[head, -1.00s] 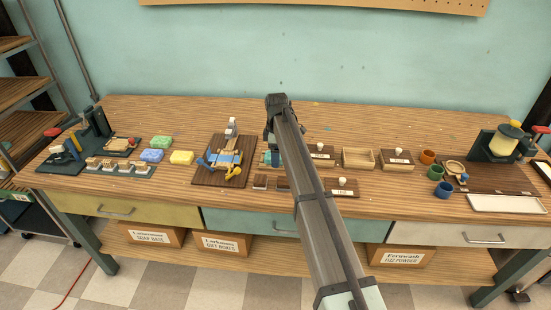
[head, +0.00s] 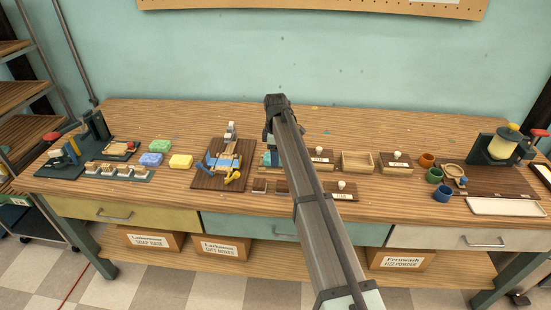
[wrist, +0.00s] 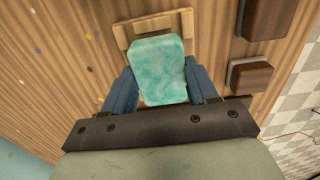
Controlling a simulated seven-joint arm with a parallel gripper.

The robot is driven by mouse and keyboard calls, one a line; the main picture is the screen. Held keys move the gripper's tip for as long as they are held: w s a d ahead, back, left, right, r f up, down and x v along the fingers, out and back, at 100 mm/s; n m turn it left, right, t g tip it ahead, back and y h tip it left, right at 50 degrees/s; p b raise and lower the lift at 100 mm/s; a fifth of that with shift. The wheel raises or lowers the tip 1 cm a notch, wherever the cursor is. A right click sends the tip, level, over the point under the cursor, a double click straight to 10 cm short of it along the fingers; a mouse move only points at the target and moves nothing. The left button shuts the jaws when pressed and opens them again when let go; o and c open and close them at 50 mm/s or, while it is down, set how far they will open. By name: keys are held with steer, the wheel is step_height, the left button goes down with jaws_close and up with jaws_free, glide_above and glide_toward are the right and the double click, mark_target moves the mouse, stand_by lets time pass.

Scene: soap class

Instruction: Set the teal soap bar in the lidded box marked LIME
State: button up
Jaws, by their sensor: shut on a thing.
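The teal soap bar (wrist: 158,62), marbled with pale streaks, is held between the two blue fingers of my gripper (wrist: 157,84) in the wrist view. In the head view my arm hides most of the gripper. Lidded boxes with white knobs and small labels stand right of the arm: one at the back (head: 320,160), one farther right (head: 397,166) and one in front (head: 343,194). All their lids are on. The labels are too small to read surely, so I cannot single out LIME.
An open wooden tray (head: 358,170) stands between the back boxes. Small dark blocks (head: 259,186) lie left of the arm. A dark board with a blue and yellow tool (head: 221,160), sponge-like bars (head: 181,161) and coloured cups (head: 443,194) stand farther out. The table's front strip is mostly clear.

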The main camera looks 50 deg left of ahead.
steer(key=r, duration=0.5)
steer(key=w+r, duration=0.1)
steer(key=r, duration=0.2)
steer(key=shift+d+r, duration=0.2)
steer(key=shift+r, duration=0.05)
steer(key=w+d, duration=0.3)
steer(key=w, duration=0.1)
steer(key=w+d+m, duration=0.1)
steer(key=w+d, duration=0.2)
steer(key=w, duration=0.2)
steer(key=w+d+m, duration=0.1)
steer(key=w+d, duration=0.2)
steer(key=w, duration=0.2)
steer(key=shift+d, duration=0.4)
steer(key=w+d+f+n, duration=0.1)
steer(key=w+d+n, duration=0.1)
steer(key=w+d, duration=0.6)
steer(key=shift+w+d, duration=0.35)
steer(key=shift+d, duration=0.25)
steer(key=shift+f, duration=2.85)
steer(key=shift+f, duration=0.5)
